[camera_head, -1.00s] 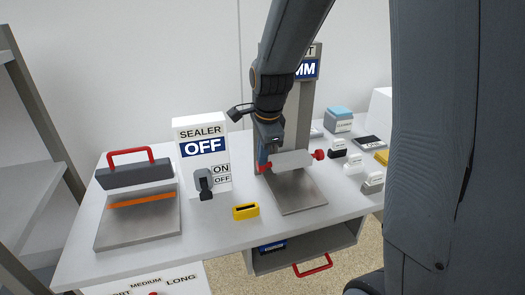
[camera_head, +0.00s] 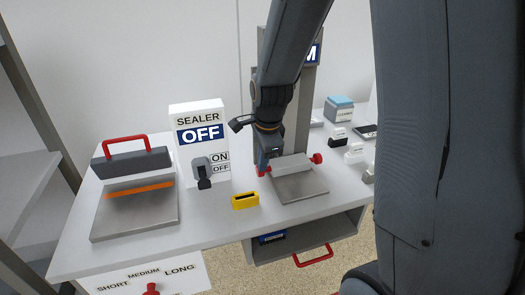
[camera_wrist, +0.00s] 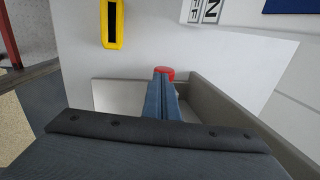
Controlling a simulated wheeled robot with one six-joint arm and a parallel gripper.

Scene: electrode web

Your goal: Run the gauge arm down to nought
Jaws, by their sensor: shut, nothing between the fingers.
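The gauge arm (camera_head: 290,164) is a pale grey bar with a red knob at each end, on a grey upright post (camera_head: 302,95). It sits low, just above the back of a grey plate (camera_head: 300,187); whether it touches cannot be told. My gripper (camera_head: 264,164) is shut and empty, pointing down at the bar's left end, at the left red knob (camera_head: 260,171). In the wrist view the closed fingertips (camera_wrist: 164,84) overlap the red knob (camera_wrist: 165,73); contact is unclear. The gauge's blue display (camera_head: 313,55) is mostly hidden by my arm; only an "M" shows.
A sealer box (camera_head: 200,115) reading OFF, with a grey switch lever (camera_head: 202,171), stands left of the gauge. A yellow block (camera_head: 245,201) lies in front. A press with a red handle (camera_head: 127,145) is at far left. Stamps (camera_head: 338,136) stand at right.

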